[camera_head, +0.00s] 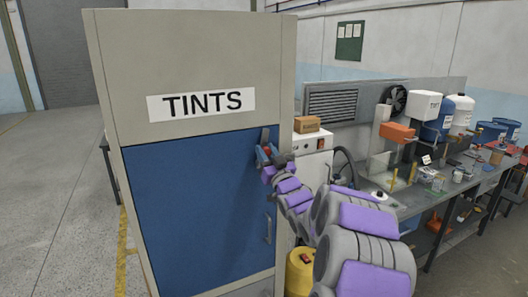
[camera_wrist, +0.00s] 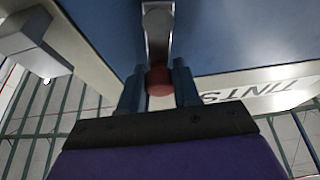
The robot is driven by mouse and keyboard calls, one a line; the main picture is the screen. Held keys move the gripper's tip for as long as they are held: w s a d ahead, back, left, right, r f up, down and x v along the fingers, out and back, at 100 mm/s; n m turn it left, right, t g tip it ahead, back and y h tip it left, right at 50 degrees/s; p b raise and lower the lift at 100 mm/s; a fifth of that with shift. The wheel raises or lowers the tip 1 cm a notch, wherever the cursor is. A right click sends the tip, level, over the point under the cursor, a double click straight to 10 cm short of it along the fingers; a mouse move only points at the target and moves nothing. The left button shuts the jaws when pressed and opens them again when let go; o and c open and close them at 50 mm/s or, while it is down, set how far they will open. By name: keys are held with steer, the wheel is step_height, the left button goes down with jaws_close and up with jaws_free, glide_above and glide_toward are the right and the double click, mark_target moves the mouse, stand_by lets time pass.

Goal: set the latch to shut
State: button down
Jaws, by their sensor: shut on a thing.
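A cabinet (camera_head: 190,60) marked TINTS has a blue door (camera_head: 195,205) that looks closed. Its latch (camera_head: 265,136) is a grey lever at the door's upper right edge. In the wrist view the lever (camera_wrist: 158,30) ends in a red knob (camera_wrist: 160,82). My gripper (camera_head: 265,157) is at the latch; in the wrist view its two dark fingers (camera_wrist: 160,90) are on either side of the knob, shut on it. In the head view my gripper hides part of the latch, and I cannot tell its exact setting.
A vertical door handle (camera_head: 268,229) is below the latch. A white machine with a cardboard box (camera_head: 307,124) on top stands just right of the cabinet. A cluttered workbench (camera_head: 425,200) runs along the right. The floor (camera_head: 55,200) to the left is clear.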

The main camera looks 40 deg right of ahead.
steer(key=d+f+m+g+h, duration=0.2)
steer(key=m+g+h, duration=0.1)
steer(key=m, duration=0.6)
steer(key=s+d+f+m+g+h+p, duration=0.1)
steer(key=d+f+m+g+h, duration=0.1)
steer(key=m, duration=0.8)
steer(key=shift+f+g+h, duration=0.4)
steer(key=shift+f+g, duration=0.2)
steer(key=shift+f, duration=0.05)
steer(key=shift+s+d+m, duration=0.1)
steer(key=shift+m, duration=0.3)
steer(key=c, duration=1.1)
jaws_free()
steer(key=shift+o, duration=1.4)
steer(key=shift+d, duration=0.2)
